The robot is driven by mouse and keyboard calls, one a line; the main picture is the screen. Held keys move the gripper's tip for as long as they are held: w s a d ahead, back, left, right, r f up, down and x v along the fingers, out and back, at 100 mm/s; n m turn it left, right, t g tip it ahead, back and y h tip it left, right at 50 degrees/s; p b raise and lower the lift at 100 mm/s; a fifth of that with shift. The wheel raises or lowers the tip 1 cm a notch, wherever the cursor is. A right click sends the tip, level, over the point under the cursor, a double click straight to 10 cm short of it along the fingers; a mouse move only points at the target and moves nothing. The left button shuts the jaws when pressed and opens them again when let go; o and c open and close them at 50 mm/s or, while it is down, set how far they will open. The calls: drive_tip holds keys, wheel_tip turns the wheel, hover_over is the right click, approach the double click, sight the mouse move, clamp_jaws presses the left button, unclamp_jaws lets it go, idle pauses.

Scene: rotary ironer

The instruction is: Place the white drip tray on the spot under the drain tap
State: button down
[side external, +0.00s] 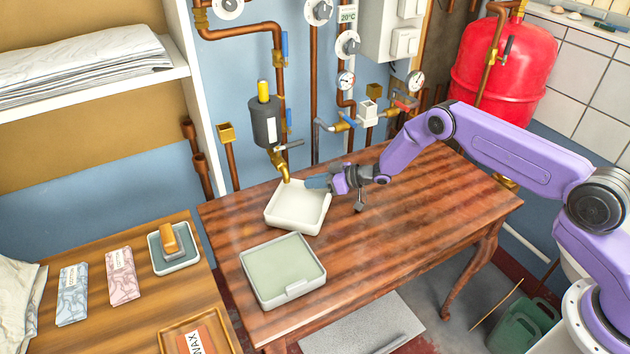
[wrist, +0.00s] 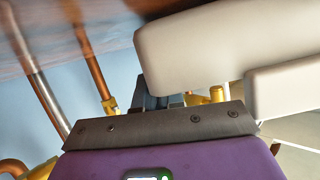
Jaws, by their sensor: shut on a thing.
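The white drip tray (side external: 297,222) is at the back left of the wooden table, below the brass drain tap (side external: 281,166). The tap's spout ends over the tray's back edge in this view. I cannot tell whether the tray rests on the table or hangs slightly above it. My gripper (side external: 322,183) is shut on the tray's right back side. In the wrist view the pale tray (wrist: 220,45) fills the upper right, close against the dark fingers (wrist: 160,98). The spot under the tap is hidden by the tray.
A second, pale green tray with a white rim (side external: 295,291) sits in front on the table (side external: 420,205). A dark grey canister (side external: 264,123) hangs above the tap, with copper pipes along the wall. The table's right part is clear.

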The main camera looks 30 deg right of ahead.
drive_tip(key=shift+s+f, duration=0.1)
drive_tip(key=shift+f, duration=0.05)
drive_tip(key=c, duration=1.2)
unclamp_jaws()
drive_tip(key=shift+f, duration=0.1)
drive_tip(key=shift+c, duration=0.2)
drive_tip(key=shift+a, duration=0.1)
drive_tip(key=shift+r, duration=0.4)
drive_tip(key=shift+s+d+r, duration=0.15)
drive_tip(key=shift+d+r, duration=0.05)
drive_tip(key=shift+r, duration=0.1)
drive_tip(key=v, duration=1.1)
drive_tip(key=shift+d+r, duration=0.2)
drive_tip(key=shift+r, duration=0.05)
drive_tip(key=shift+s, duration=0.1)
